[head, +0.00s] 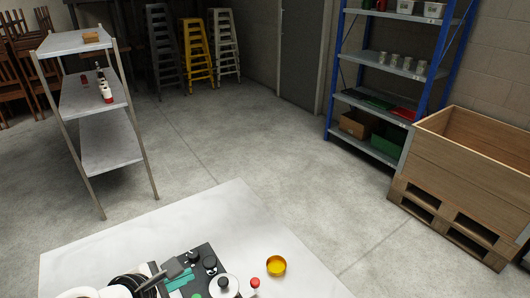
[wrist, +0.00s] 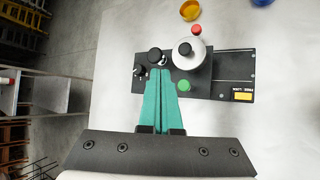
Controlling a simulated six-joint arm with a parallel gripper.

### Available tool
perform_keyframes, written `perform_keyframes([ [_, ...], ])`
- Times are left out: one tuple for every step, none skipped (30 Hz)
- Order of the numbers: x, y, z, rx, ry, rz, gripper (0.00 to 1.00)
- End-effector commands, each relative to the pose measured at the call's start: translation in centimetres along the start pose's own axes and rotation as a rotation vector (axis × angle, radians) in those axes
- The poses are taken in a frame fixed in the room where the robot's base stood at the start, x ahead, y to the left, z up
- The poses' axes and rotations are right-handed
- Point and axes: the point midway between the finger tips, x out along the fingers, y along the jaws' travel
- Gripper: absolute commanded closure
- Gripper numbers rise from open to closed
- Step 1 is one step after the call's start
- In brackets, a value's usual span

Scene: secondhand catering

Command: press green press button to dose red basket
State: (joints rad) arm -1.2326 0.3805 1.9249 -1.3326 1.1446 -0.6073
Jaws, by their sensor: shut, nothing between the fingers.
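A green button (wrist: 184,86) sits on a black panel (wrist: 236,62) in the wrist view. The panel (head: 205,250) also shows in the head view on the pale table. My gripper (wrist: 159,71) has teal fingers shut together with nothing between them. Its tips lie over the panel's left part, left of the green button and near a black knob (wrist: 155,56). I cannot tell whether they touch the panel. In the head view my gripper (head: 190,274) is partly hidden by its own body. I cannot make out a red basket.
A round metal part with a black knob (wrist: 184,49) stands beside the button, with a red knob (wrist: 197,29) behind it. A golden bowl (head: 276,266) stands to the right. A blue item (wrist: 262,2) is cut off. The table's far part (head: 200,214) is clear.

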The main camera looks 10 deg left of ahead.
Motion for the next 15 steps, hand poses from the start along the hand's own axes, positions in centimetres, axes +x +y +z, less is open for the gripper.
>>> perform_keyframes([
  [0.5,-0.4,-0.3,-0.002,-0.002,-0.002,1.00],
  [0.9,-0.6,-0.6,-0.004,-0.002,-0.001,1.00],
  [1.3,-0.9,-0.9,-0.004,-0.002,-0.001,1.00],
  [1.6,-1.2,-1.1,-0.002,-0.002,-0.002,1.00],
  [1.9,-1.4,-1.3,-0.003,-0.001,-0.002,1.00],
  [2.2,-1.7,-1.6,-0.002,-0.001,-0.002,1.00],
  [2.5,-1.8,-1.8,-0.002,-0.002,-0.001,1.00],
  [2.8,-2.0,-2.0,-0.002,-0.002,-0.001,1.00],
  [3.1,-2.2,-2.2,-0.002,-0.002,-0.001,1.00],
  [3.2,-2.4,-2.3,-0.001,-0.001,-0.001,1.00],
  [3.4,-2.5,-2.5,-0.001,-0.001,-0.001,1.00],
  [3.6,-2.6,-2.6,0.000,-0.001,-0.001,1.00],
  [3.7,-2.7,-2.7,0.000,-0.001,-0.001,1.00],
  [3.8,-2.8,-2.7,0.000,-0.001,-0.001,1.00],
  [3.9,-2.8,-2.8,-0.001,-0.001,0.000,1.00],
])
